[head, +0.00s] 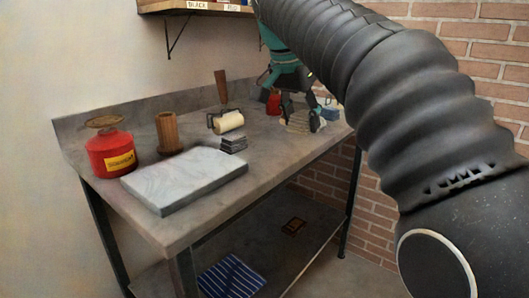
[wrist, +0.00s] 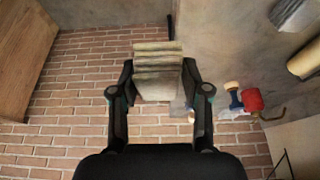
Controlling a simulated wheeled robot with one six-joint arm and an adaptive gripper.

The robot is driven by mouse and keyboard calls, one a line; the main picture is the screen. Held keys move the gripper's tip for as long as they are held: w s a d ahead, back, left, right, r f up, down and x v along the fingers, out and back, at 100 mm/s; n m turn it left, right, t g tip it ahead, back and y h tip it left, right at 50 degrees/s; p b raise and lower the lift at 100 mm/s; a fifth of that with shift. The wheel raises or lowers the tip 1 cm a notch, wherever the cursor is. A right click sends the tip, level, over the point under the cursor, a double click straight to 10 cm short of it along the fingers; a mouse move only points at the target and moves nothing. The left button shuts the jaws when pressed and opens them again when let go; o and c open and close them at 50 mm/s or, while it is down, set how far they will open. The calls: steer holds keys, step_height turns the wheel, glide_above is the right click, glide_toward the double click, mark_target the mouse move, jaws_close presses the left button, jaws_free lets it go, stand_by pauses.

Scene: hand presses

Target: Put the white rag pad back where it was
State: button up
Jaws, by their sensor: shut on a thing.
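The white rag pad, a layered cream-white stack (wrist: 158,72), is between the two fingers of my gripper (wrist: 158,85) in the wrist view. The fingers press on its left and right sides. In the head view my gripper (head: 292,92) is over the back right part of the bench, and the pad (head: 303,122) shows below its fingers. I cannot tell from the head view whether the pad touches the bench top or hangs just above it.
The grey bench (head: 170,232) holds a marble slab (head: 185,178), red can (head: 110,155), wooden cup (head: 168,132), roller (head: 228,121) and metal blocks (head: 233,144). A small red item (head: 273,104) and blue item (head: 330,113) flank the pad. A brick wall (head: 490,95) stands behind.

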glide_above(266, 162)
steer(key=f, duration=0.3)
steer(key=s+f, duration=0.1)
steer(key=f, duration=0.1)
steer(key=shift+a, duration=0.35)
steer(key=shift+f+b, duration=0.45)
steer(key=shift+f, duration=1.65)
steer(key=shift+f, duration=0.1)
steer(key=o, duration=1.1)
steer(key=p+v, duration=0.1)
steer(key=v, duration=1.1)
steer(key=shift+w+p, duration=0.1)
steer(key=shift+p, duration=0.25)
